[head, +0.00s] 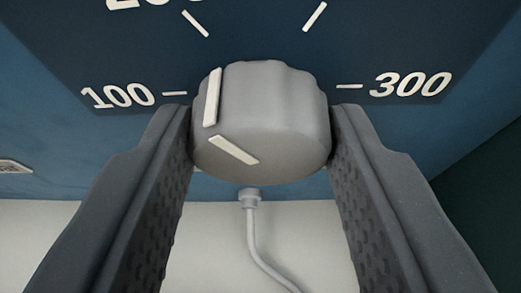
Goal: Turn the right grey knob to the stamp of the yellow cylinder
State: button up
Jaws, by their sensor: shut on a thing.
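The grey knob (285,115) sits on the dark blue dial panel (260,20) in the middle of the head view. One white pointer bar runs along its side and another across its front face; together they point up and left, between the 100 tick and the upper-left tick. My gripper (262,122) is shut on the knob, one finger on its left side and one on its right. No yellow cylinder or stamp is in view, and I cannot tell from this view whether this is the right knob.
The dial label 100 (118,95) is at the left and 300 (411,84) at the right. A label at the top left is cut off by the frame edge. A grey hose (252,235) hangs below the knob. A pale surface (215,265) lies beneath.

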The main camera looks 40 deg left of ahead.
jog(key=shift+w+d+r, duration=0.1)
jog(key=shift+w+r, duration=0.1)
jog(key=shift+r, duration=0.05)
jog(key=o, duration=1)
jog(key=shift+s+f, duration=0.1)
jog(key=shift+f, duration=0.05)
jog(key=shift+s, duration=0.1)
jog(key=v, duration=1.3)
jog(key=shift+s+d+b, duration=0.2)
jog(key=shift+s+b, duration=0.05)
jog(key=shift+b, duration=0.15)
